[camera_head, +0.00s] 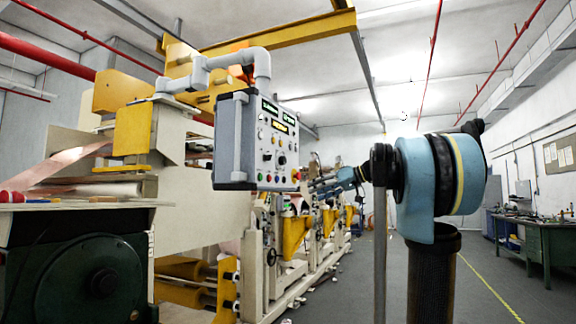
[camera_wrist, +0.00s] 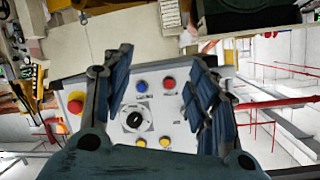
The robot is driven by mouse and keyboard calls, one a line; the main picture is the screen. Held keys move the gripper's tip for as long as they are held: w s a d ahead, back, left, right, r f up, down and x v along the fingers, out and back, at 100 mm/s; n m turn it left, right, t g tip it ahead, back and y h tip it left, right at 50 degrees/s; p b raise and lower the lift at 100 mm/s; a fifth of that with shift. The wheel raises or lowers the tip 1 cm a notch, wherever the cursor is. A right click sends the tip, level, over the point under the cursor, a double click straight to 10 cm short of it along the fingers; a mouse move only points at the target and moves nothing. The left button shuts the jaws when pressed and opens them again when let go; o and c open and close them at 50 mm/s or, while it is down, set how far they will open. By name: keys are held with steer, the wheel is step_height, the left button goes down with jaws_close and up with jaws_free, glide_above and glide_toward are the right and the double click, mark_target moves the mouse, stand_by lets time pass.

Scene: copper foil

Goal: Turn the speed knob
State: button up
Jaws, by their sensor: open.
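The control panel (camera_head: 236,140) is a grey box hung from a pipe arm. Its light face carries a black round knob (camera_wrist: 134,120) on a square plate, which I take for the speed knob. In the head view a dark knob (camera_head: 282,160) shows on the panel's lower half. My gripper (camera_wrist: 160,78) is open and empty. In the wrist view its two fingers stand either side of the knob and several buttons, with the knob nearer the left finger. No contact shows. In the head view my gripper (camera_head: 318,184) is small, right of the panel.
Around the knob are a blue button (camera_wrist: 141,86), a red button (camera_wrist: 169,83) and yellow buttons (camera_wrist: 164,141). A larger red button (camera_wrist: 75,102) lies outside the left finger. The foil machine (camera_head: 180,160) stands behind the panel. A green workbench (camera_head: 540,235) is far right, with open floor between.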

mark_target(285, 160)
steer(key=w+d+r+n+t+y, duration=0.25)
steer(key=w+r, duration=0.65)
steer(key=r, duration=0.5)
steer(key=shift+m+g+y, duration=0.25)
steer(key=shift+m, duration=0.1)
steer(key=x, duration=1.7)
steer(key=shift+w+a+f, duration=0.1)
steer(key=shift+w+f, duration=0.1)
steer(key=c, duration=1.1)
